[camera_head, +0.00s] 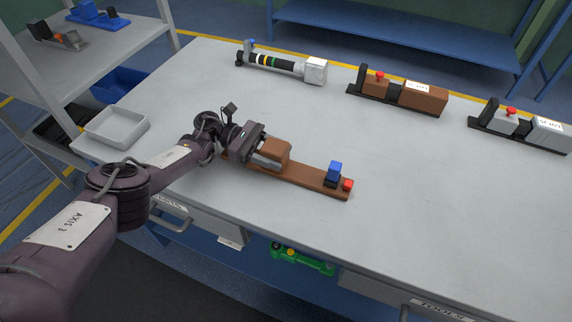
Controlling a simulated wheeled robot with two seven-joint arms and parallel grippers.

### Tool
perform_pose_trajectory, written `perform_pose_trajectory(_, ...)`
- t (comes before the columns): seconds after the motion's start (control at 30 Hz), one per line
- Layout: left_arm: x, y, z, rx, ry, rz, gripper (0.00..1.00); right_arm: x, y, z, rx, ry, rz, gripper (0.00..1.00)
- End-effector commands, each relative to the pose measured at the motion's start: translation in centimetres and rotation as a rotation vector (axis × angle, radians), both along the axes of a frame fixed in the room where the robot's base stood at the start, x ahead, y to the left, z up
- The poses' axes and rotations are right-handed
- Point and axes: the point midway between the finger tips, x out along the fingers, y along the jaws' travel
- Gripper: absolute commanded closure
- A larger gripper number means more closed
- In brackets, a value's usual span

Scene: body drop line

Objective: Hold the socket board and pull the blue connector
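The socket board (302,180) is a long brown board lying on the near part of the grey table, with a raised brown block (276,150) toward its left end. The blue connector (334,170) stands upright near the board's right end, beside a small red piece (347,185). My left gripper (264,153) is at the raised block, reaching in from the left and covering the board's left end. Its fingers are too small and hidden to tell whether they are closed on the block. It is apart from the blue connector. My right gripper is not in view.
A cylindrical tool (275,64) and two other boards with blocks (425,97) (505,120) lie along the table's far side. The table (430,200) is clear to the right of the socket board.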

Motion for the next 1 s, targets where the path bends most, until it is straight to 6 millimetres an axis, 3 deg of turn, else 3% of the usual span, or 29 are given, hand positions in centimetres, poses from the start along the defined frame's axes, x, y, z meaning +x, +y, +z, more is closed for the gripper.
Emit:
perform_pose_trajectory(0.03,0.0,0.01,0.0,0.0,0.0,0.0,0.62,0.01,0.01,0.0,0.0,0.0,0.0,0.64)
perform_pose_trajectory(0.23,0.05,-0.01,0.08,-0.001,-0.002,0.001,0.86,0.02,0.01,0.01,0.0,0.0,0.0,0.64)
perform_pose_trajectory(1.0,-0.04,-0.02,-0.41,0.0,0.0,0.0,0.86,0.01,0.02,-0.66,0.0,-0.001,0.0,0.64)
